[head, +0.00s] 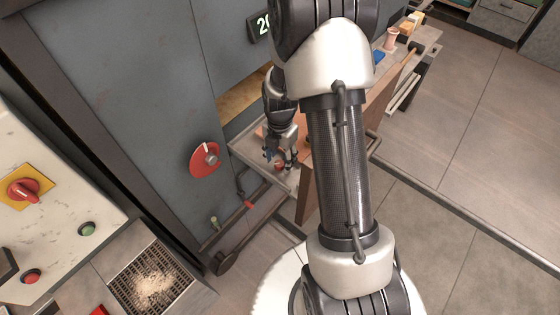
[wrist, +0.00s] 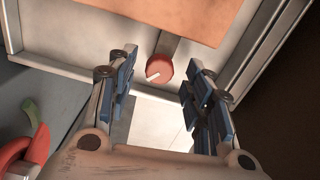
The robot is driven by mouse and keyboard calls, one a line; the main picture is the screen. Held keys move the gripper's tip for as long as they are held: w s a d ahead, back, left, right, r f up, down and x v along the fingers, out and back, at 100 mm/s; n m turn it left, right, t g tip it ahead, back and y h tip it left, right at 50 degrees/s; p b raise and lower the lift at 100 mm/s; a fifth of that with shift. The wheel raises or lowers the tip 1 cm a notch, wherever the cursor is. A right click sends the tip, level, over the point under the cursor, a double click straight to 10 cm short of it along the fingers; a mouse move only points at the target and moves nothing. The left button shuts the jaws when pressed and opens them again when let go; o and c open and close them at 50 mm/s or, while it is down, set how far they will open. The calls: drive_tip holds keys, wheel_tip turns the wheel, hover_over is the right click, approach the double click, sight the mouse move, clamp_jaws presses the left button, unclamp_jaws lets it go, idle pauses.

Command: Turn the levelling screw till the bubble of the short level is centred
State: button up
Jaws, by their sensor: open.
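A round red knob with a white pointer line (wrist: 160,70), likely the levelling screw, is at the edge of a pale tray in the wrist view. A small part of it shows beside my fingers in the head view (head: 280,167). My gripper (head: 280,163) is low over the tray's near end. In the wrist view its two blue-padded fingers (wrist: 159,82) are open, one on each side of the knob, with gaps between. I cannot tell whether the fingertips are level with the knob. I cannot make out the short level or its bubble in either view.
An orange-brown slab (wrist: 175,18) lies on the tray beyond the knob. A red dial (head: 205,159) is on the grey cabinet (head: 150,85) left of my gripper. A metal rail (head: 450,206) runs along the right. A control panel (head: 60,200) stands at the left.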

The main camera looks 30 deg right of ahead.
drive_tip(key=shift+f, duration=0.7)
drive_tip(key=shift+c, duration=0.4)
drive_tip(key=c, duration=1)
drive_tip(key=shift+o, duration=0.2)
drive_tip(key=shift+m, duration=0.3)
